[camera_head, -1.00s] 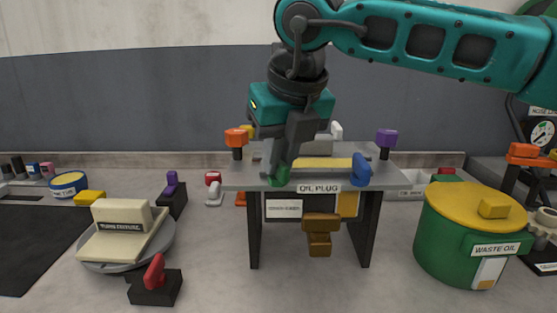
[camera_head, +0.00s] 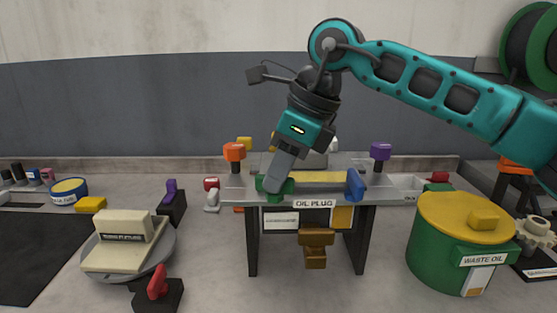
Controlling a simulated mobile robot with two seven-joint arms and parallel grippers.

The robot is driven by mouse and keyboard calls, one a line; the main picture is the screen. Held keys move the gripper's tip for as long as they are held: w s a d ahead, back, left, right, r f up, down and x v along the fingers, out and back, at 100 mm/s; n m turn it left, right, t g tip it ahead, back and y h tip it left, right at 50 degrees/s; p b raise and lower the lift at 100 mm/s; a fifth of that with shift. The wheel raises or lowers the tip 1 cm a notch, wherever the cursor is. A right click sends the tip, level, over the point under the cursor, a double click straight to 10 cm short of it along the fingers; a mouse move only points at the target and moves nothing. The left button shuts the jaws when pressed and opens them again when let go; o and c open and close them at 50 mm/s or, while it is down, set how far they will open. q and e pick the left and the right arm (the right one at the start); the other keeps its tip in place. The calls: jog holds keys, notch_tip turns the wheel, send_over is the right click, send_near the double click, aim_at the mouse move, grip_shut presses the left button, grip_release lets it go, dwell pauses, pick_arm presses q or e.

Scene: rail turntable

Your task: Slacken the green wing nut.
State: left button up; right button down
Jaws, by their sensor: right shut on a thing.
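The green wing nut (camera_head: 272,189) sits at the front left of the grey raised stand labelled OIL PLUG (camera_head: 230,189). My right gripper (camera_head: 275,180) reaches down to it from above, tilted, and is shut on it. The fingers hide part of the nut. My left gripper does not show in the head view.
A blue wing nut (camera_head: 355,184) is at the stand's front right. Orange (camera_head: 235,152) and purple (camera_head: 380,151) knobs rise behind. A green WASTE OIL pot (camera_head: 438,254) stands right. A turntable (camera_head: 165,255) with a cream block and a red-handled clamp (camera_head: 157,290) are left.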

jog(key=shift+f+n+g+p, duration=0.15)
jog(key=shift+n+g+p, duration=0.3)
jog(key=shift+n, duration=0.35)
jog(key=shift+f+n, duration=0.1)
jog(key=shift+n, duration=0.2)
jog(key=c, duration=1.3)
grip_release()
jog(key=shift+s, duration=0.1)
jog(key=shift+c, duration=0.2)
jog(key=shift+o, duration=1.1)
jog(key=shift+r, duration=0.25)
